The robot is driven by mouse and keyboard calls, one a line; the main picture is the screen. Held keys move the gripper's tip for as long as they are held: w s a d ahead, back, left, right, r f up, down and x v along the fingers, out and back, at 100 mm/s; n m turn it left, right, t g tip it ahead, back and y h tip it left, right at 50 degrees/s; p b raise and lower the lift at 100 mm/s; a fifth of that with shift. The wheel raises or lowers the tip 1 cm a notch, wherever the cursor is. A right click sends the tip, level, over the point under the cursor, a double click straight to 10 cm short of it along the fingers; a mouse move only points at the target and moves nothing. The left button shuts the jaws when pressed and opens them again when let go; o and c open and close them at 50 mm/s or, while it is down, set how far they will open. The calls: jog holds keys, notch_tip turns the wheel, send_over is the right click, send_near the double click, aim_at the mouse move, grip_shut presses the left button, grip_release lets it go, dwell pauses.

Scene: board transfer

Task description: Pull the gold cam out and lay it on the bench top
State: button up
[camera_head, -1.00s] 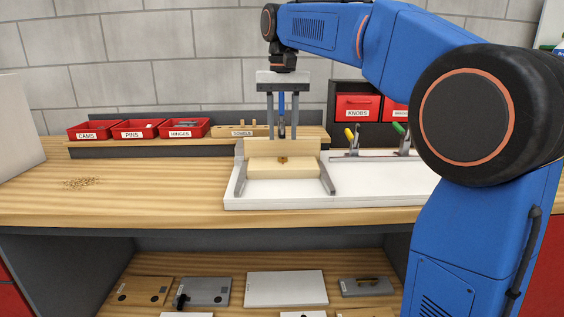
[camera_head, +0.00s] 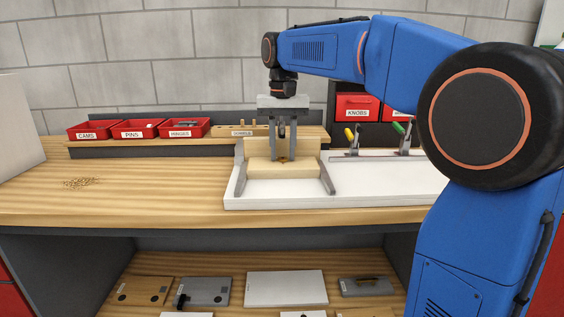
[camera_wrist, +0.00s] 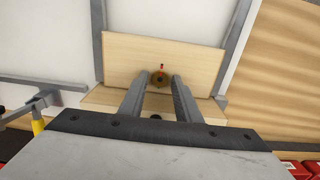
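The gold cam (camera_head: 284,160) is a small round piece in the pale wooden board (camera_head: 262,168) that sits in the white fixture. My gripper (camera_head: 283,156) points straight down over the board. In the wrist view its two fingers (camera_wrist: 159,79) stand apart, one on each side of the cam, with visible gaps. The gripper is open and holds nothing. Whether the fingertips touch the board is hard to tell.
The white fixture (camera_head: 240,200) has grey side rails and a taller wooden piece behind the board. Toggle clamps (camera_head: 352,140) stand to its right. Red bins (camera_head: 93,130) line the back left. The bench top (camera_head: 150,180) at left is mostly bare, apart from a small pile of shavings (camera_head: 82,183).

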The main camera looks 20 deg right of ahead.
aim_at(283, 158)
grip_shut()
jog(key=shift+r, duration=1.3)
jog(key=shift+r, duration=2.2)
